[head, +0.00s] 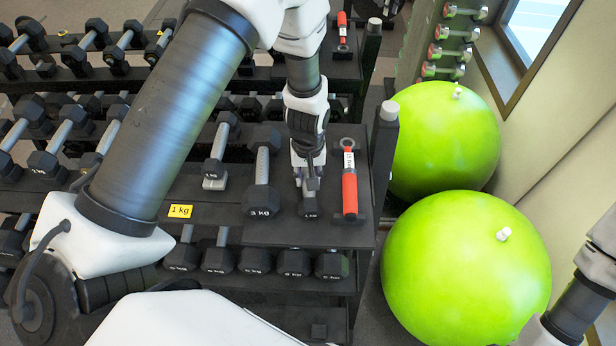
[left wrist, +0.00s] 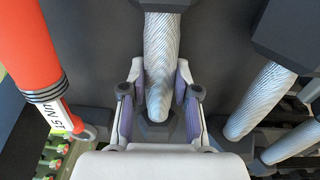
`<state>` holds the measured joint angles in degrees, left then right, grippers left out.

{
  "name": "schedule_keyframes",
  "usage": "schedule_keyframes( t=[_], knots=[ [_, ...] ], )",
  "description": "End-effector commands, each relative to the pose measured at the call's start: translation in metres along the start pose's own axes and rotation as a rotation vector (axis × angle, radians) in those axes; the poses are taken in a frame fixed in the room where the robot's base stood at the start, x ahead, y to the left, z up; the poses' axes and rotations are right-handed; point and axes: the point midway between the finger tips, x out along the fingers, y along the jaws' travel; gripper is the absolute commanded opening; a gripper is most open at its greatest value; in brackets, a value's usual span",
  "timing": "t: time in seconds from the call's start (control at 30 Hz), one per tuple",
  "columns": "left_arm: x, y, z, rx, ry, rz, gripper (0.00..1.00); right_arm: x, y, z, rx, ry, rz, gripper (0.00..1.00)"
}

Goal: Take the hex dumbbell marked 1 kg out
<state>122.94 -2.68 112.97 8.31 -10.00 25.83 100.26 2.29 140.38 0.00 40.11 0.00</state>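My left gripper (head: 310,184) reaches straight down over the shelf. In the left wrist view its fingers (left wrist: 160,85) stand on both sides of a small dumbbell's ribbed grey handle (left wrist: 161,45); the pads look pressed against it. This dumbbell's dark hex head (head: 310,209) shows just in front of the fingers, with a small mark that looks like 1 kg. It appears to be still at shelf level. A 3 kg dumbbell (head: 262,198) lies close to its left. My right forearm shows at the right edge, but its gripper is out of view.
A red-handled tool (head: 350,185) lies close on the right, before the rack post (head: 384,150). Another small dumbbell (head: 217,160) lies further left, near a yellow 1 kg label (head: 180,211). More dumbbells fill the lower shelf (head: 325,286). Two green balls (head: 465,280) stand right.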

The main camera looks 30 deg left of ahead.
Motion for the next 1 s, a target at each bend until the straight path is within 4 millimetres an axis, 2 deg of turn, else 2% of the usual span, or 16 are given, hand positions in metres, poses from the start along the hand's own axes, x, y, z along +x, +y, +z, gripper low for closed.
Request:
schedule_keyframes(
  t=[0.3, 0.47, 0.57, 0.8, 1.0],
  knots=[
    [-0.001, 0.0, -0.001, 0.0, 0.001, 0.001, 0.0, 0.001, 0.0, 0.0, 0.0, 0.0, 0.0, 0.4],
    [-0.011, 0.001, -0.001, 0.001, 0.003, 0.002, 0.0, 0.004, 0.0, 0.0, 0.0, 0.0, 0.0, 0.4],
    [-0.025, 0.001, -0.001, 0.002, 0.004, 0.002, 0.0, 0.009, 0.0, 0.0, 0.0, 0.001, 0.0, 0.4],
    [-0.07, 0.001, -0.002, 0.0, 0.005, 0.004, 0.0, 0.02, 0.0, 0.0, 0.0, 0.0, 0.0, 0.4],
    [-0.095, 0.001, -0.001, 0.001, 0.002, 0.001, 0.0, 0.024, 0.0, 0.0, 0.0, 0.0, 0.0, 0.4]
  ],
)
